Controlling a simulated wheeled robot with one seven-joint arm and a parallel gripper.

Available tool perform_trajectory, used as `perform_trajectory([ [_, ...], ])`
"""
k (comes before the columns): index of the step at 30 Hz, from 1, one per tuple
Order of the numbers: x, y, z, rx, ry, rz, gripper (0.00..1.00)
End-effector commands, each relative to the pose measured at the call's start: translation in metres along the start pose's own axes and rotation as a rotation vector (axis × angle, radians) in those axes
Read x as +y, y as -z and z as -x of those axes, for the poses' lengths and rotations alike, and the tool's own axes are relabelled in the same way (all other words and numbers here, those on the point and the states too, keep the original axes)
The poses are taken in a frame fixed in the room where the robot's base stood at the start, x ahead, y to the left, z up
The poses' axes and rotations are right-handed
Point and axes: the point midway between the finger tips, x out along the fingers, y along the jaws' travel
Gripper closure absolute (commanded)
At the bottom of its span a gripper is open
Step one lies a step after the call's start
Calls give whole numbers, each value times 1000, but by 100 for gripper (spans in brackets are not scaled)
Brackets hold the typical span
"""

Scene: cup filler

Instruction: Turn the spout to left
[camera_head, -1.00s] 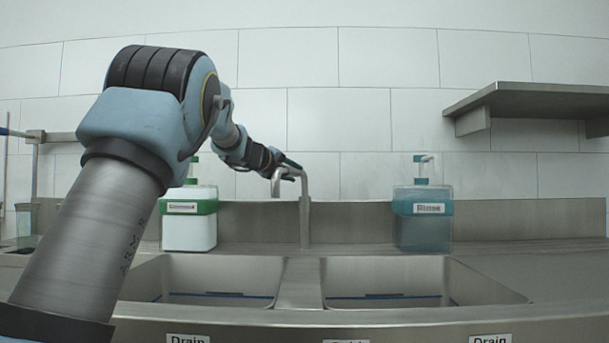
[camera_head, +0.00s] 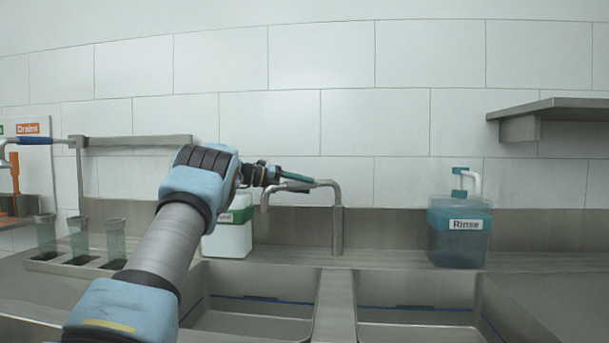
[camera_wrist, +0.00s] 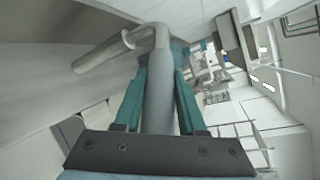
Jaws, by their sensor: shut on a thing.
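The metal spout (camera_head: 337,228) rises from a post behind the divider between the two sinks. Its horizontal arm reaches left, and its downturned end hangs above the back of the left sink (camera_head: 250,322). My gripper (camera_head: 312,183) comes from the left with its green fingers along the spout's arm. In the wrist view, my gripper (camera_wrist: 160,70) has a finger on each side of the grey spout pipe (camera_wrist: 158,100), shut on it. The spout's bend shows beyond the fingertips. Part of the spout's arm is hidden by the fingers in the head view.
A white bottle (camera_head: 228,238) with a green band stands behind my arm. A blue Rinse bottle (camera_head: 460,235) stands right of the spout. A metal shelf (camera_head: 550,108) is on the right wall. Tall clear cups (camera_head: 80,240) stand in a rack at far left. The right sink (camera_head: 415,318) is clear.

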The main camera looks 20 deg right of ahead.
Motion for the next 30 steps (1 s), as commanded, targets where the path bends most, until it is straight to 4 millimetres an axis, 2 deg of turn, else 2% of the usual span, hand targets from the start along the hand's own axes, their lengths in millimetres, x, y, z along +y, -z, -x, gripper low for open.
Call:
perform_trajectory([
  [20,-2,-1,-1,29,24,-12,100],
  [21,-2,-1,0,29,23,-12,55],
  [27,-1,0,0,31,23,-11,33],
  [30,-1,0,0,32,22,-10,31],
])
